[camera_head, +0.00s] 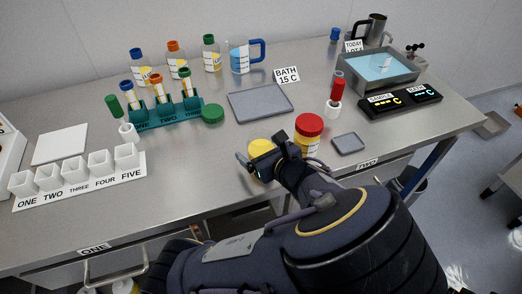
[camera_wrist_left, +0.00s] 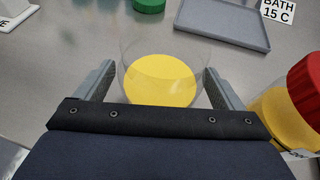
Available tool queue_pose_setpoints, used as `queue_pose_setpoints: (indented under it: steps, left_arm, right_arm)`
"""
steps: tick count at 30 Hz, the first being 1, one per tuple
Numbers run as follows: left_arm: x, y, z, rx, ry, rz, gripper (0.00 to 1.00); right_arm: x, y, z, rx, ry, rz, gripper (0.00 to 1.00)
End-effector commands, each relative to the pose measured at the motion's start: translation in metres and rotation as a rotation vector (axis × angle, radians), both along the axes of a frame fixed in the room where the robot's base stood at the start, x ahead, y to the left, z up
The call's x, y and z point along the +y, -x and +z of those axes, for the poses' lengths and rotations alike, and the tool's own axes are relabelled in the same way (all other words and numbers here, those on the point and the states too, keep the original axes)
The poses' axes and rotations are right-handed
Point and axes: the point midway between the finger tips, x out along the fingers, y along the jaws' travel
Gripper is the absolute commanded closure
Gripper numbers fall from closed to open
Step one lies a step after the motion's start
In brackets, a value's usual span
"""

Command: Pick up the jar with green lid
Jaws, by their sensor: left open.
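An open clear jar with yellow contents (camera_head: 261,147) stands on the bench; it also shows in the left wrist view (camera_wrist_left: 160,80). It has no lid on. A loose green lid (camera_head: 212,113) lies on the bench beyond it, partly visible at the top of the left wrist view (camera_wrist_left: 149,5). My left gripper (camera_head: 258,160) is open, with one finger on each side of the open jar in the left wrist view (camera_wrist_left: 160,75). I cannot tell whether the fingers touch it. The near side of the jar is hidden by my gripper. My right gripper is not in view.
A red-lidded jar (camera_head: 308,130) stands close right of my gripper, also at the right in the left wrist view (camera_wrist_left: 292,108). A grey tray (camera_head: 260,102) lies behind, and a smaller one (camera_head: 348,143) at right. The tube rack (camera_head: 166,113) stands back left.

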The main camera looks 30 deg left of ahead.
Motion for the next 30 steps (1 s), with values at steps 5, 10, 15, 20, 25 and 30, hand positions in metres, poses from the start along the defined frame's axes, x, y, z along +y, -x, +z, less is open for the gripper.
queue_pose_setpoints:
  steps: [5,10,15,20,25,30]
  left_arm:
    - [0.0,0.0,0.0,0.0,0.0,0.0,0.22]
    - [0.0,0.0,0.0,0.0,0.001,0.0,0.45]
    - [0.0,0.0,0.0,-0.001,0.0,0.0,0.62]
    - [0.0,0.0,0.001,-0.001,0.0,0.0,0.62]
    - [-0.001,0.0,0.008,-0.002,0.003,-0.001,0.62]
    - [-0.001,0.0,0.033,-0.005,0.006,0.0,0.62]
  right_arm:
    - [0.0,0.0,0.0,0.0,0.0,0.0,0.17]
    - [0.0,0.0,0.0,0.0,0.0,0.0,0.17]
    - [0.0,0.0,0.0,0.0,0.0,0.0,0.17]
    - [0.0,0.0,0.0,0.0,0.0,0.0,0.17]
    - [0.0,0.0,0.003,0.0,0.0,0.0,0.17]
    - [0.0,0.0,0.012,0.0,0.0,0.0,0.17]
